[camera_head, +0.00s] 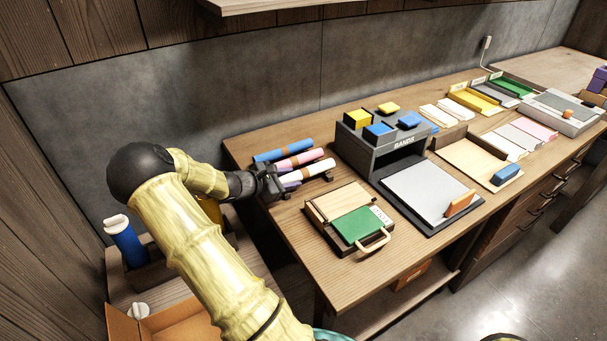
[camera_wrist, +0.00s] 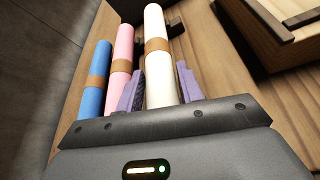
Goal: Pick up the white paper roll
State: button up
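The white paper roll (camera_wrist: 157,65) has a tan band and lies on the table, its far end on a dark holder. It also shows in the head view (camera_head: 308,173), where my gripper (camera_head: 276,180) is at its left end. In the wrist view the two purple fingers of my gripper (camera_wrist: 160,86) stand on either side of the roll, with slight gaps showing. The gripper looks open around it. The near end of the roll is hidden behind the gripper body.
A pink roll (camera_wrist: 122,48) and a blue roll (camera_wrist: 95,80) lie beside the white one. A wooden case with a green panel (camera_head: 353,225) is in front. A dark BANDS box (camera_head: 385,155) stands to the right. A grey wall (camera_head: 200,100) rises behind.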

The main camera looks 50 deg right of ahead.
jog(key=c, duration=0.5)
jog(key=shift+r, duration=0.1)
notch_tip(320, 180, up, 10)
jog(key=shift+f+p, duration=0.1)
jog(key=shift+p, duration=0.5)
